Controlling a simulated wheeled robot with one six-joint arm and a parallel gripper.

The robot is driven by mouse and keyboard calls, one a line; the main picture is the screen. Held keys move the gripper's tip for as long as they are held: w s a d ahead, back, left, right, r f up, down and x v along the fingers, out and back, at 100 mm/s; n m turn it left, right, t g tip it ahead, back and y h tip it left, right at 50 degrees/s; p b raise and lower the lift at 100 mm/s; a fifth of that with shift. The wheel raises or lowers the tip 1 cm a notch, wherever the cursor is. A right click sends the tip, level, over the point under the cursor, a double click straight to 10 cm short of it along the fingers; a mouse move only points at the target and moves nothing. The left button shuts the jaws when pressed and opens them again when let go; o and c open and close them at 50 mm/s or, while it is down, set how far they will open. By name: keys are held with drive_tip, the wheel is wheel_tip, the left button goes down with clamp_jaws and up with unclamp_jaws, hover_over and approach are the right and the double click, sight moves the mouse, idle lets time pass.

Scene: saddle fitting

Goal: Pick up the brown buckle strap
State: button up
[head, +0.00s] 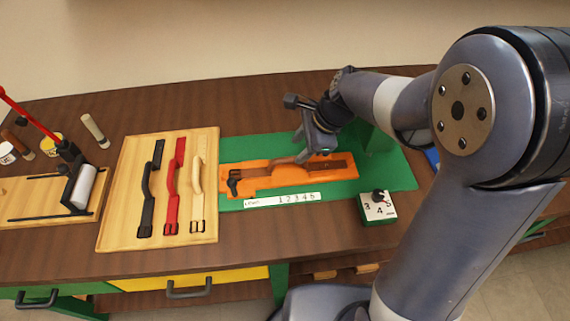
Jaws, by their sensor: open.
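The brown buckle strap (337,166) lies along the orange fixture (262,184) on the green mat (400,177). A raised brown handle loop shows left of its middle, and a dark buckle or clamp shows at the fixture's left end. My gripper (313,157) is over the strap with its fingers pointing down, and it is open. The fingers cover part of the strap. I cannot tell from this view whether they touch it or straddle the loop.
A wooden board (120,225) left of the mat holds a black strap (149,190), a red strap (172,188) and a cream strap (197,190). A numbered white strip (283,200) and a dial box (378,206) lie in front. A red-handled press (72,165) stands far left.

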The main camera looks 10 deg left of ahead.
sight(291, 158)
drive_tip(key=shift+s+x, duration=0.15)
drive_tip(key=shift+x, duration=0.85)
drive_tip(key=shift+s+x, duration=0.2)
drive_tip(key=shift+x, duration=0.8)
drive_tip(key=shift+s+x, duration=0.15)
drive_tip(key=shift+x, duration=0.85)
drive_tip(key=shift+a, duration=0.15)
drive_tip(key=shift+c, duration=0.2)
clamp_jaws()
